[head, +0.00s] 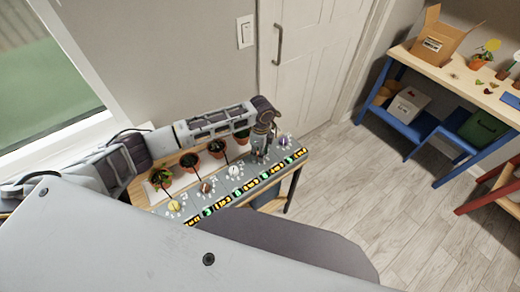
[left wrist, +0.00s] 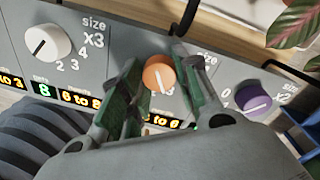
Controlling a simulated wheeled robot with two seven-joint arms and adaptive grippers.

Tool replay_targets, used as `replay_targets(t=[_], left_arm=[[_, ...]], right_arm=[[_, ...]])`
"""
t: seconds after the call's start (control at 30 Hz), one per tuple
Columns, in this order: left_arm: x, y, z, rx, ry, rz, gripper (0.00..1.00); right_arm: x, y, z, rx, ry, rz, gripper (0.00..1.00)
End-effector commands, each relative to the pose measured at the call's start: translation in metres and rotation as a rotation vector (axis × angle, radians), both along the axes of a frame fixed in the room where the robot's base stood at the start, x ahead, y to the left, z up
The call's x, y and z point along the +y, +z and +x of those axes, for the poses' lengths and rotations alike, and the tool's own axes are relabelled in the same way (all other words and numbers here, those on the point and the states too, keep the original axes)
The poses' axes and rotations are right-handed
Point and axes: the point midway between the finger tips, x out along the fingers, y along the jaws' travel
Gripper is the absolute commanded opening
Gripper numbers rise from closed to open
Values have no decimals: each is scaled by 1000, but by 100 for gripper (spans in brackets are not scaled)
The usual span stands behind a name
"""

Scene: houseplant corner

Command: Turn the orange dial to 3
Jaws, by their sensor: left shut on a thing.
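The orange dial (left wrist: 158,73) sits on the grey control panel between a white dial (left wrist: 47,42) and a purple dial (left wrist: 252,96). A pale line shows on its lower side, near a printed 3; its other numbers are hidden by my fingers. My left gripper (left wrist: 155,88) has one finger on each side of the orange dial and is shut on it. In the head view my left gripper (head: 261,154) reaches down to the panel (head: 219,192) and largely covers the orange dial. My right gripper is not in view.
Potted plants, such as a terracotta pot (head: 216,148), stand behind the panel, close under my left arm. Yellow (head: 174,206) and brown (head: 207,187) dials are farther left. A workbench (head: 452,76) with a cardboard box stands at right, with open floor between.

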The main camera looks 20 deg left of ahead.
Motion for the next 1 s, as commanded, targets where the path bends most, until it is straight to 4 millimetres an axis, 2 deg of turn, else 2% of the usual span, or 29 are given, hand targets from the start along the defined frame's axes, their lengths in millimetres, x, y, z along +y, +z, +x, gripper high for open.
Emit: replay_targets(t=[0.03,0.23,0.5,1.0], left_arm=[[-1,4,0,0,17,-3,8],[-1,3,0,0,82,-2,8],[-1,2,0,-1,134,-3,8],[-1,1,0,-1,145,-2,8]], right_arm=[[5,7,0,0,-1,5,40],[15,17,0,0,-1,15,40],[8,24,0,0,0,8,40],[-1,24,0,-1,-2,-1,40]])
